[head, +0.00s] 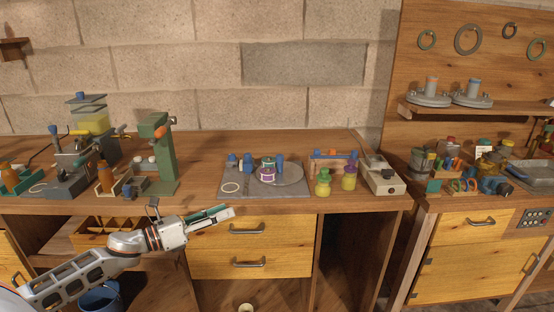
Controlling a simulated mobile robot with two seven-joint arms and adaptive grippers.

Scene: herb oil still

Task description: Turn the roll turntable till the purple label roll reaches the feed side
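The roll turntable (290,178) is a grey disc on a grey base plate (235,177) at the middle of the bench. The purple label roll (267,174) stands on the disc's front left part, banded purple and white with a greenish top. A blue roll (280,164) stands just behind it to the right. A pale ring (230,187) lies on the plate, left of the disc. My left gripper (229,211) is in front of the drawers, below and left of the turntable, touching nothing visible. Its finger gap is too small to read. My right gripper is out of view.
Blue parts (247,163) stand left of the disc. A green press (161,155) stands at left. Bare bench lies between press and plate.

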